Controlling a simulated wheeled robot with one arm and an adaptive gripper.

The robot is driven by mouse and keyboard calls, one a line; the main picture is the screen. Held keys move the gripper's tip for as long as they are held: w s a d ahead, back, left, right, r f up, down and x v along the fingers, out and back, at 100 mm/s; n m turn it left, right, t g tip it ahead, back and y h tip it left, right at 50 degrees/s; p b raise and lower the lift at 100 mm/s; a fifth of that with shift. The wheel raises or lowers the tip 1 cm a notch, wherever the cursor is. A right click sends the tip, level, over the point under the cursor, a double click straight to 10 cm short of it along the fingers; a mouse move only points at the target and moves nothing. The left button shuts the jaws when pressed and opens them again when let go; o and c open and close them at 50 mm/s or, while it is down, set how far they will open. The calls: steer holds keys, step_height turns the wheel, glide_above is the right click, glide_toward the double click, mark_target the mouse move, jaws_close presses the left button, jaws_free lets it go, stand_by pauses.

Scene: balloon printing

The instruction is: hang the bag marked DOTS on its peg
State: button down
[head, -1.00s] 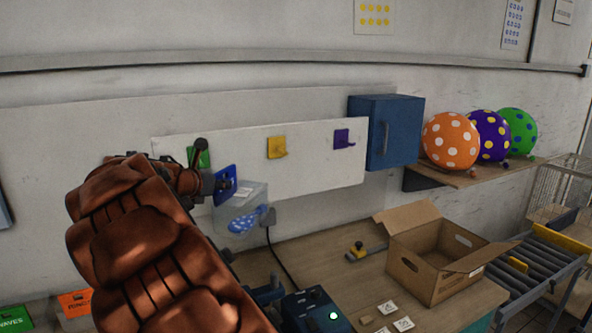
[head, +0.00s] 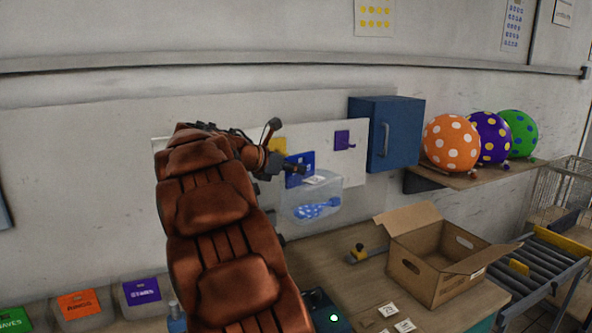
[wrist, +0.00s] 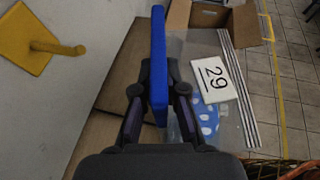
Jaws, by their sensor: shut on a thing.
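My gripper (head: 284,167) is shut on the blue header card (head: 304,160) of a clear bag (head: 326,190). Inside the bag is a blue balloon (head: 317,209) with white dots. The card's wording is too small to read. In the wrist view the card (wrist: 158,65) stands edge-on between the fingers (wrist: 157,92), with a white tag (wrist: 215,78) reading 29 beside it. The yellow peg (wrist: 28,40) is at the wrist view's left, apart from the card; in the head view it (head: 278,146) is partly hidden by my gripper. The purple peg (head: 343,140) is to the right, clear of the bag. The green peg is hidden behind my arm.
A blue cabinet (head: 386,133) is right of the white peg board (head: 376,160). Dotted balloons sit on a shelf (head: 448,177). Below are an open carton (head: 425,265), small tags and a workbench (head: 352,285). Labelled bins (head: 78,305) stand at lower left.

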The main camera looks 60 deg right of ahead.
steer(key=w+d+p, duration=0.2)
steer(key=w+d, duration=0.3)
steer(key=w, duration=0.4)
steer(key=shift+d+f, duration=0.3)
steer(key=shift+f, duration=0.15)
stand_by(1.1)
steer(key=shift+d+f, duration=0.1)
steer(key=shift+f, duration=0.1)
stand_by(0.4)
